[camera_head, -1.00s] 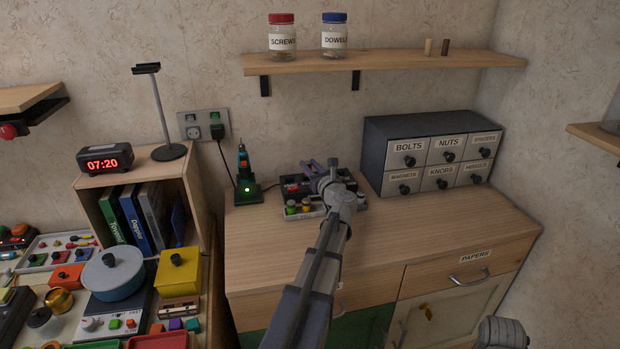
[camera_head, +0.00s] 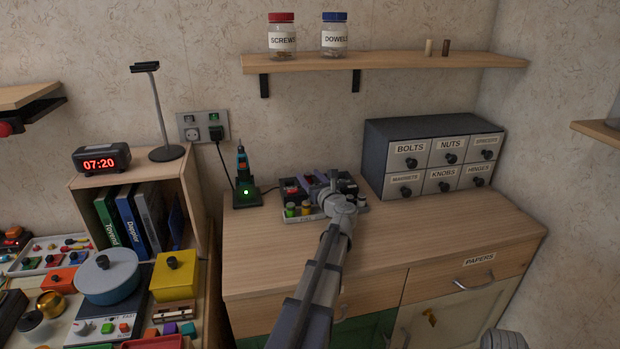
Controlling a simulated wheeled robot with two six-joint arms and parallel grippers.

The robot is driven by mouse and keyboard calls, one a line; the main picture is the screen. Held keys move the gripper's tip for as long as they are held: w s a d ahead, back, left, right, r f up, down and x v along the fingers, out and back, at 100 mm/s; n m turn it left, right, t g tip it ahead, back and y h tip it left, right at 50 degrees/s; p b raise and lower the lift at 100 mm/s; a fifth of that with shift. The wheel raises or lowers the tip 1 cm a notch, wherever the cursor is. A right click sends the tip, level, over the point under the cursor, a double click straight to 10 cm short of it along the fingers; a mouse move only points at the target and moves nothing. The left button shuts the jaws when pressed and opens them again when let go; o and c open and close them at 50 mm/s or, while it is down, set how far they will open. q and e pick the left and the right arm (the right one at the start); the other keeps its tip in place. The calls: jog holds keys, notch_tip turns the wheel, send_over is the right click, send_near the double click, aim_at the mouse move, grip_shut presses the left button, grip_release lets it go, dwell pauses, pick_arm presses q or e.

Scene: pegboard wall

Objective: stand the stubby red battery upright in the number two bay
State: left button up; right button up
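A grey charger tray (camera_head: 302,216) with dark bays stands at the back of the wooden counter, beside the drawer cabinet. Small round batteries with yellowish and green tops (camera_head: 290,209) stand at its front left. A small red patch (camera_head: 292,189) shows at its back left; I cannot tell whether it is the stubby red battery. My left gripper (camera_head: 333,182) is over the tray's right half, pointing away from me. My wrist hides its fingertips and part of the tray, including the bay numbers. My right gripper is not in view; only a grey part of my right arm shows.
A screwdriver in a charging stand (camera_head: 246,194) with a green light is left of the tray. The labelled drawer cabinet (camera_head: 376,158) stands close on the right. A shelf (camera_head: 390,61) with jars hangs above. The counter front (camera_head: 270,258) is clear.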

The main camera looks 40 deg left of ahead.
pick_arm(q)
jog(key=shift+r, duration=0.15)
jog(key=shift+r+p, duration=0.3)
jog(key=shift+p, duration=0.1)
jog(key=v, duration=1.2)
jog(key=shift+f, duration=0.15)
